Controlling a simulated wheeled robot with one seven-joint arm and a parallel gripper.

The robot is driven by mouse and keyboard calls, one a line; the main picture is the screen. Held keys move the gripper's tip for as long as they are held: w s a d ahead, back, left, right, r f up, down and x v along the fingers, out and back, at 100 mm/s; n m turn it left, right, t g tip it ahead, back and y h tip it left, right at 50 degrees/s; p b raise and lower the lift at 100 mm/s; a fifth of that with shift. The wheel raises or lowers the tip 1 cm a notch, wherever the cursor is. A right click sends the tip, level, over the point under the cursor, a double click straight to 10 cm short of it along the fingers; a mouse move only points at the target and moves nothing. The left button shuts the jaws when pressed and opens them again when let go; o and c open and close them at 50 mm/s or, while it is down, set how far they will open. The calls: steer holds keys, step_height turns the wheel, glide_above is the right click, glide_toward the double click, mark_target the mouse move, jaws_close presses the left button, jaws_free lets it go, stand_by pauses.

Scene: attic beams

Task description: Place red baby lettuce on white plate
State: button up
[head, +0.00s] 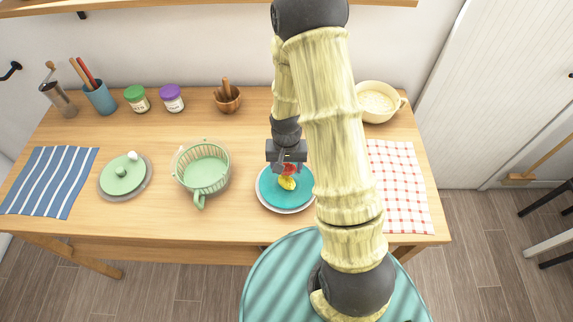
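My gripper (287,166) points down over a teal plate (268,192) in the right middle of the table. The teal plate lies on a larger white plate (263,206), of which only the rim shows. A small red thing (288,170), perhaps the red baby lettuce, is right at my fingertips. A yellow thing (287,184) is just in front of it, over the teal plate. The fingers are small and dark, so I cannot tell whether they grip the red thing. My arm hides the right part of the plates.
A green colander (203,170) stands left of the plates. Farther left is a green lid-like disc (123,174) on a grey plate. A striped blue cloth (48,182) and a red checked cloth (400,185) lie at the ends. Jars, a mortar (227,99) and a cream pot (378,102) line the back.

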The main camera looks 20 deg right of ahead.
mark_target(287, 166)
steer(key=o, duration=0.4)
steer(key=shift+r, duration=0.1)
steer(key=shift+r+p, duration=0.5)
steer(key=shift+r, duration=0.05)
step_height(287, 166, up, 12)
steer(key=shift+f+b, duration=0.2)
steer(key=shift+b, duration=0.9)
